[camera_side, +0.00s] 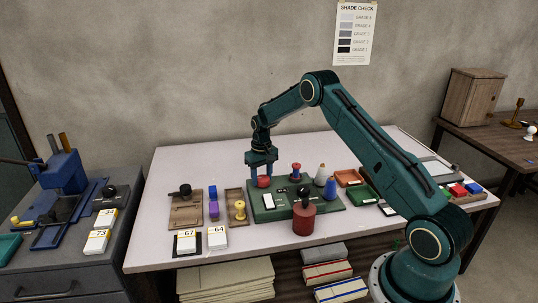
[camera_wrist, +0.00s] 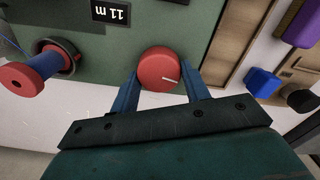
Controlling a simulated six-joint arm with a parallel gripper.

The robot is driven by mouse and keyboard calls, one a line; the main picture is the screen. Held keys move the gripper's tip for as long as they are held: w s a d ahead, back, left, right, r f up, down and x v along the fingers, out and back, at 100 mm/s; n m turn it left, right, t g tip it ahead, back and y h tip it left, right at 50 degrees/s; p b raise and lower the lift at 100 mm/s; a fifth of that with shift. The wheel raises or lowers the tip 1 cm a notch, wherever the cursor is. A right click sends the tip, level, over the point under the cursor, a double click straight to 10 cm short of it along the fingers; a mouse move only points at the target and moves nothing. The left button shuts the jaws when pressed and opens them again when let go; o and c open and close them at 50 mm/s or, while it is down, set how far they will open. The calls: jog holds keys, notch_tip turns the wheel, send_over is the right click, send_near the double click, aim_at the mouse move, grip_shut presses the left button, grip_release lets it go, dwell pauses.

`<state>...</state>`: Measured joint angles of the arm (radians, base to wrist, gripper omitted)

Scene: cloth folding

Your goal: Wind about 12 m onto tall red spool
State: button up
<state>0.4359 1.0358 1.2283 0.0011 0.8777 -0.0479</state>
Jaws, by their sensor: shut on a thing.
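My gripper (camera_side: 262,172) reaches down from above at the left end of the green board (camera_side: 330,205). It is shut on a round red knob (camera_side: 264,182), with one blue finger on each side. In the wrist view the knob (camera_wrist: 157,66) shows a white pointer line, and my gripper (camera_wrist: 161,82) straddles it. A dark readout (camera_wrist: 110,12) there reads "11 m", upside down. A red spool (camera_side: 296,174) with blue around its middle stands on the board. In the wrist view the spool (camera_wrist: 22,80) sits at the left on a round dark mount.
A large red cylinder (camera_side: 304,219) stands at the board's front edge. Wooden trays with a yellow spool (camera_side: 239,210), purple and blue pieces, and cards marked 67 and 64 lie left.

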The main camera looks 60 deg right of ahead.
aim_at(262, 177)
jog(key=shift+m, duration=0.9)
jog(key=o, duration=1)
jog(key=shift+r, duration=0.15)
notch_tip(262, 177, up, 14)
jog(key=shift+f, duration=0.2)
